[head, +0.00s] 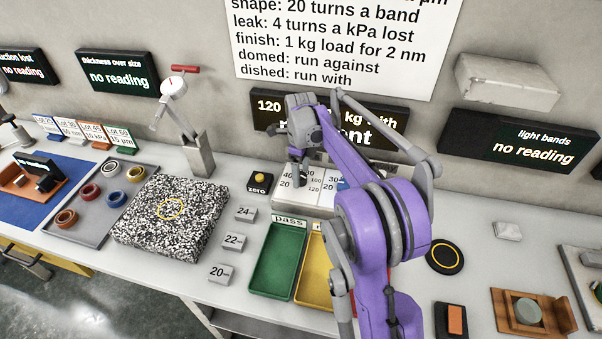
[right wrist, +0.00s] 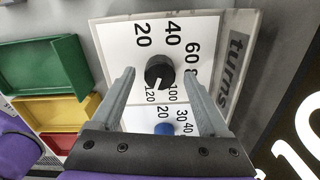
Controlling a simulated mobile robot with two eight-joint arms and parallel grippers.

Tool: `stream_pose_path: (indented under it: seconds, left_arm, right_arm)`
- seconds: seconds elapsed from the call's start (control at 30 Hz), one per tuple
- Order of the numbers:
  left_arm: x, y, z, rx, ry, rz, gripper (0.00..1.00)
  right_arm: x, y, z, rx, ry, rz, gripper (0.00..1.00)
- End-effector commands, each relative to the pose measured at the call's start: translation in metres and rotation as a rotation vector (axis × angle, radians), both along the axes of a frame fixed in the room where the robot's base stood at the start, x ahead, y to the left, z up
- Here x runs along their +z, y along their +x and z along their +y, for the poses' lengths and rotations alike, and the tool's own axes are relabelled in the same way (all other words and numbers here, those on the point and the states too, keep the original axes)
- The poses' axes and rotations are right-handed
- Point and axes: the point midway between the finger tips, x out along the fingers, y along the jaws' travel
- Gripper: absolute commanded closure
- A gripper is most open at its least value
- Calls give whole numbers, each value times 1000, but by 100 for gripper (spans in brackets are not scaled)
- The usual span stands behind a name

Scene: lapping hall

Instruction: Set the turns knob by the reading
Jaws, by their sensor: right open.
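The black turns knob (right wrist: 159,71) sits on a white dial plate (right wrist: 190,30) marked 20 to 120 and labelled "turns". Its white pointer mark is on the side toward 120. My right gripper (right wrist: 159,74) is open, with one finger on each side of the knob; I cannot tell whether they touch it. In the head view my right gripper (head: 299,178) is over the control box (head: 318,205), and the arm hides part of it. The dark display (head: 268,108) behind shows "120", "kg with" and larger text, partly covered by my arm. My left gripper is not in view.
A blue knob (right wrist: 164,129) with its own scale is beside the turns knob. A green tray (head: 277,262) and a yellow tray (head: 313,285) are in front of the box. A yellow button (head: 259,179) marked "zero" is left. A wall sign (head: 345,40) lists turns rules.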

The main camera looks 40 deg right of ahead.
Motion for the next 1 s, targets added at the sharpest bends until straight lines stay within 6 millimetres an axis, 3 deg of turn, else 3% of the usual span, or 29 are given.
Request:
stream_pose_path:
  seconds: [0.3, 0.5, 1.0]
  left_arm:
    - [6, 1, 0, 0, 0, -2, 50]
    - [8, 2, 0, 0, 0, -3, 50]
    - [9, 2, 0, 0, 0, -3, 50]
  right_arm:
    - [63, 0, 0, -1, 0, 0, 22]
    - [92, 0, 0, -1, 0, 0, 22]
    - [101, 0, 0, -1, 0, 0, 22]
